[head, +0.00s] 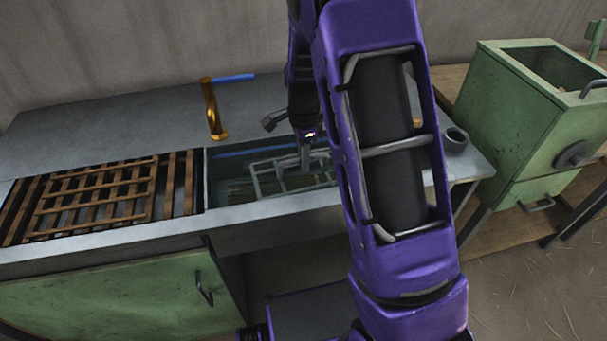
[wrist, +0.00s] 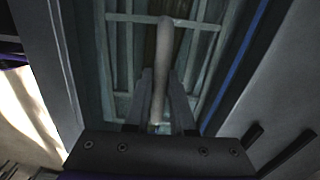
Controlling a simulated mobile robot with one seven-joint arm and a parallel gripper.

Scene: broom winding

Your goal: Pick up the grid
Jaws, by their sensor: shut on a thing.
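The grid (head: 268,178) is a pale grey-green frame of thin bars in the sink basin on the left side of my arm. My gripper (head: 306,152) reaches down into the basin over it. In the wrist view, the grid's bars (wrist: 127,60) lie beyond my fingers. My gripper (wrist: 160,112) is shut on a pale, rounded bar (wrist: 168,55) that runs away from the fingers to a crossbar of the grid. The bar appears to belong to the grid, though its near end is hidden. My arm covers the right part of the basin in the head view.
The sink's rim (head: 270,208) surrounds the grid closely. Wooden slats (head: 100,198) lie on the counter at left. A small grey cup (head: 455,140) is at the right end. A green cabinet (head: 510,110) stands further right.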

